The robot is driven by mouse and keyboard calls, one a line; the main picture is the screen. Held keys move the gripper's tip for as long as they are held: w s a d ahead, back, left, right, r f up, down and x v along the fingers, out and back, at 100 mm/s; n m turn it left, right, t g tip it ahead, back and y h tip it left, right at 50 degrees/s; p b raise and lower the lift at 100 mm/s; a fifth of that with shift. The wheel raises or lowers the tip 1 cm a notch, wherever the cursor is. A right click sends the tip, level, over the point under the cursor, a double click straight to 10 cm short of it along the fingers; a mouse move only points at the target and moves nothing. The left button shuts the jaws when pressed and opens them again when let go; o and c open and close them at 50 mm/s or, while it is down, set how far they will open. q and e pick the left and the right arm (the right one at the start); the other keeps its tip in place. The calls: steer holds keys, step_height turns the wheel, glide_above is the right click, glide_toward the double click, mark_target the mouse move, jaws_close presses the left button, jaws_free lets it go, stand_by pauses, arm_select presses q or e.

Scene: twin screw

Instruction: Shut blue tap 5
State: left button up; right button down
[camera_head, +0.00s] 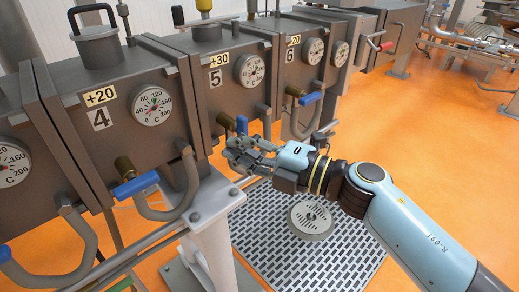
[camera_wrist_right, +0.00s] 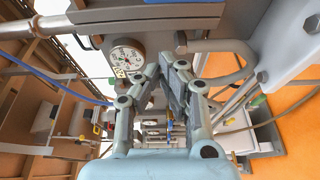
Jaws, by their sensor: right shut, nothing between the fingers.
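Blue tap 5 (camera_head: 241,125) is a blue lever on a brass valve under the box labelled 5 (camera_head: 216,78). My right gripper (camera_head: 232,152) is just below the lever in the head view and hides its lower part. I cannot tell whether the fingers touch it. In the right wrist view my right gripper (camera_wrist_right: 172,68) has its fingers together and empty, close to a round gauge (camera_wrist_right: 127,58) in the picture. My left gripper is not in view.
Blue tap 4 (camera_head: 136,186) is at left and blue tap 6 (camera_head: 309,98) at right, with bent grey pipes beside them. A pale post (camera_head: 213,235) stands in front of the boxes. A floor grating (camera_head: 260,240) lies below my right arm.

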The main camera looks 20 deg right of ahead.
mark_target(240, 129)
steer(key=w+b, duration=0.1)
steer(key=w, duration=0.1)
steer(key=w+d+b, duration=0.1)
steer(key=w, duration=0.1)
steer(key=shift+w+d+b, duration=0.1)
steer(key=shift+w+b, duration=0.2)
steer(key=shift+b, duration=0.05)
steer(key=shift+d+r+m+p, duration=0.15)
steer(key=shift+m+p, duration=0.1)
steer(key=shift+m, duration=0.25)
steer(key=shift+d+r+m+p, duration=0.1)
steer(key=shift+r+m+p, duration=0.1)
steer(key=shift+m, duration=0.3)
steer(key=shift+w+d+f+m+t+h+p, duration=0.2)
steer(key=shift+d+m+t+h+p, duration=0.7)
steer(key=shift+m, duration=2.45)
steer(key=shift+w+d+r+m+t+h+p, duration=0.1)
steer(key=shift+w+d+m+t+h+p, duration=0.8)
steer(key=shift+m, duration=2.4)
steer(key=shift+s+d+f+m+t+h+p, duration=0.15)
steer(key=shift+d+m+t, duration=0.35)
steer(key=shift+m+t, duration=1.9)
steer(key=shift+r+m+g+h, duration=0.1)
steer(key=shift+m+g+h, duration=0.15)
steer(key=shift+m+g, duration=0.8)
steer(key=shift+r, duration=0.1)
